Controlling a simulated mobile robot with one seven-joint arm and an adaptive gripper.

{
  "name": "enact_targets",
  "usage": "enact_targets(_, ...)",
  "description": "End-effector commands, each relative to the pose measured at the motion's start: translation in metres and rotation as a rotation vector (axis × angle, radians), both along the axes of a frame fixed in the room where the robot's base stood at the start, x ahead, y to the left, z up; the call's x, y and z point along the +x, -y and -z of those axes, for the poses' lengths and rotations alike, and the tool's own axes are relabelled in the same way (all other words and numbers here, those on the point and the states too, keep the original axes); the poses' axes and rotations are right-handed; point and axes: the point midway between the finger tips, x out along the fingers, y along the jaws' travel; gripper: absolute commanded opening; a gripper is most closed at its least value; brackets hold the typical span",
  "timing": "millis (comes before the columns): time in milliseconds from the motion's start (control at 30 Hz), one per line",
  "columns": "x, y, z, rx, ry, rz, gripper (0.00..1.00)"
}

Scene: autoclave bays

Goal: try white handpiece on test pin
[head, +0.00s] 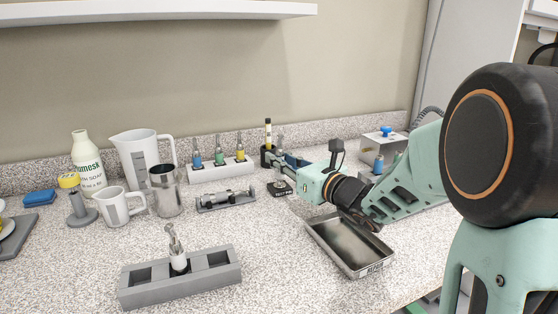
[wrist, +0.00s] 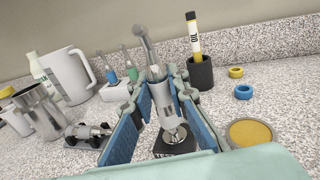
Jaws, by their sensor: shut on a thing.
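My gripper (head: 281,160) is shut on a pale silver handpiece (wrist: 162,95). It stands roughly upright between the blue-padded fingers in the wrist view. I cannot make out a clear colour band on it. Its lower end is over the black test block (wrist: 168,150), marked "TEST", which also shows in the head view (head: 281,188). The pin itself is hidden, so I cannot tell whether the handpiece is seated on it or just above. A second handpiece with a white body (head: 178,258) stands in the middle slot of the grey front holder (head: 200,284).
A pale rack (head: 222,173) with blue, green and yellow handpieces stands behind. A clamp-like fixture (head: 226,201) lies to the left. An empty metal tray (head: 319,236) is in front.

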Motion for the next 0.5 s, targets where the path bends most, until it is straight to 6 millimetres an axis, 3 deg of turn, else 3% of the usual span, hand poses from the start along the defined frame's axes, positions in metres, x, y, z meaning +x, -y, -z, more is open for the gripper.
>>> enact_targets(500, 0.000, 0.000, -0.023, 0.000, 0.000, 0.000, 0.00)
